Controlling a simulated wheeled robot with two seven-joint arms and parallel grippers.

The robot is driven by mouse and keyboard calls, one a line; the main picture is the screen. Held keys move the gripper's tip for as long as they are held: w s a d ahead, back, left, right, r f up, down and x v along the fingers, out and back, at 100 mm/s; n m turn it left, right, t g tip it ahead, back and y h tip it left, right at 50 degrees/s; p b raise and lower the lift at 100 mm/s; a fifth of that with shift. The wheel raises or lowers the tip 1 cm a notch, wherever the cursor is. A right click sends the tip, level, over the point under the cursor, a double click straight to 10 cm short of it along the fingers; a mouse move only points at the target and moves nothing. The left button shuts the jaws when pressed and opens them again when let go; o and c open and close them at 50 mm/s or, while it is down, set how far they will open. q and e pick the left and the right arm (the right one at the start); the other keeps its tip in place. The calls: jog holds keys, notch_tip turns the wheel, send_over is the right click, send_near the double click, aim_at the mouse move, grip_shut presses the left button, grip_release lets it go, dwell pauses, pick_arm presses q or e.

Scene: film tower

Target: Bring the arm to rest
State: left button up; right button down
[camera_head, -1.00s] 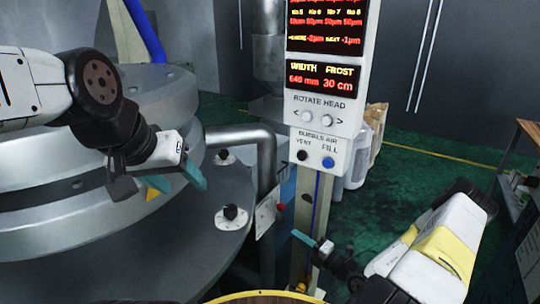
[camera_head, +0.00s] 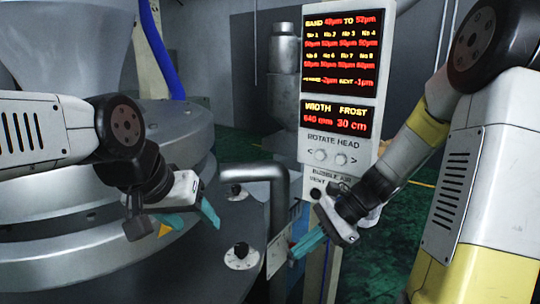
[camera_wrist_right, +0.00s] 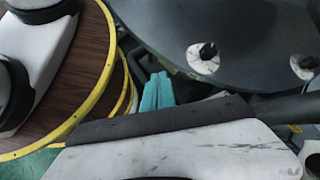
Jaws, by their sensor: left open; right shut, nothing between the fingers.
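My left gripper (camera_head: 192,220) is at the left in the head view, in front of the big grey round machine (camera_head: 60,262). Its teal fingers are spread apart with nothing between them. My right gripper (camera_head: 307,243) is right of centre, just in front of the control panel's lower part. Its teal fingers are together and empty. They also show closed in the right wrist view (camera_wrist_right: 158,92). My right arm partly hides the panel's lower buttons and labels.
The control panel (camera_head: 342,60) stands on a post, with red readouts and two rotate-head buttons. Two black knobs (camera_head: 241,250) sit on the machine's dark deck. A grey bent pipe (camera_head: 255,172) rises beside them. Green floor (camera_head: 388,240) lies behind.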

jog(key=s+d+r+n+t+h, duration=0.3)
jog(key=s+r+n, duration=0.1)
jog(key=r+n, duration=0.2)
jog(key=s+d+r+n+t+h, duration=0.3)
jog(key=s+r+n, duration=0.2)
jog(key=r+n, duration=0.2)
jog(key=shift+d+r+n+t+h, duration=0.3)
jog(key=shift+r+t+h, duration=0.1)
jog(key=shift+r, duration=0.2)
dwell(1.1)
